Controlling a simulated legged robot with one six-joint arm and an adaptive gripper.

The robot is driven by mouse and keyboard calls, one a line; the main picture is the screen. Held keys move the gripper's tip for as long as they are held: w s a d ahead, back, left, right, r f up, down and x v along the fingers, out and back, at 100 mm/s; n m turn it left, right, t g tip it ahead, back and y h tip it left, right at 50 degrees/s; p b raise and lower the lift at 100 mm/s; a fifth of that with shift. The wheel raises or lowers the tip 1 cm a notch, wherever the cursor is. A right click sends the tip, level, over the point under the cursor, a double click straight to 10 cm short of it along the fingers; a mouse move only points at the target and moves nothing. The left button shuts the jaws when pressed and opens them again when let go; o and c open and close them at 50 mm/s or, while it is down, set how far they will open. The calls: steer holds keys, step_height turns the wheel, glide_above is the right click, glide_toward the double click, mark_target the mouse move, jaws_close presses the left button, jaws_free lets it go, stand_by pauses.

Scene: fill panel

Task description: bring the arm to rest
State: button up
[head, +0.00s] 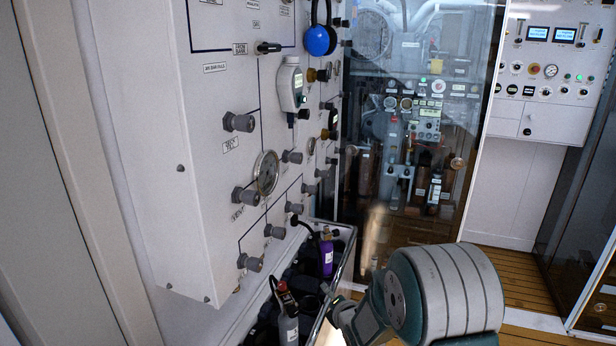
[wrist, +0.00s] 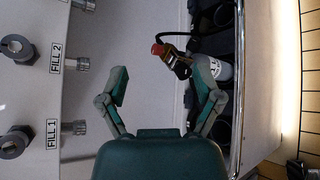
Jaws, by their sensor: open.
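My gripper (wrist: 160,88) is open in the wrist view, its two green fingers spread wide with nothing between them. Beyond the right finger is a grey bottle (wrist: 221,69) with a red-topped valve and a black hose; the finger overlaps it in the picture, and I cannot tell whether they touch. My green and grey arm (head: 440,292) is at the lower right of the head view, in front of the rack of bottles. The fingers cannot be made out in the head view.
The white fill panel (head: 215,150) with grey knobs and a gauge (head: 267,172) is on the left. A metal-railed rack (head: 346,250) below it holds a purple bottle (head: 326,256) and a grey bottle (head: 287,322). A glass-fronted cabinet (head: 415,130) stands behind. Wooden floor (head: 515,280) is clear at right.

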steer(key=s+d+r+m+g+h, duration=0.2)
steer(key=s+d+r+m, duration=0.1)
steer(key=s+r+m, duration=0.35)
steer(key=s+d+r+m+g+h, duration=0.1)
steer(key=s+d+r+m, duration=0.35)
steer(key=r+m, duration=0.3)
steer(key=s+r+m+g, duration=0.2)
steer(key=s+m, duration=0.5)
steer(key=s, duration=0.5)
steer(key=s+d+r+m+g, duration=0.1)
steer(key=s+m, duration=0.5)
steer(key=s, duration=0.7)
steer(key=shift+s+d+r+m+g+h, duration=0.15)
steer(key=shift+d+r+m+g+h, duration=0.2)
steer(key=shift+r+g, duration=0.6)
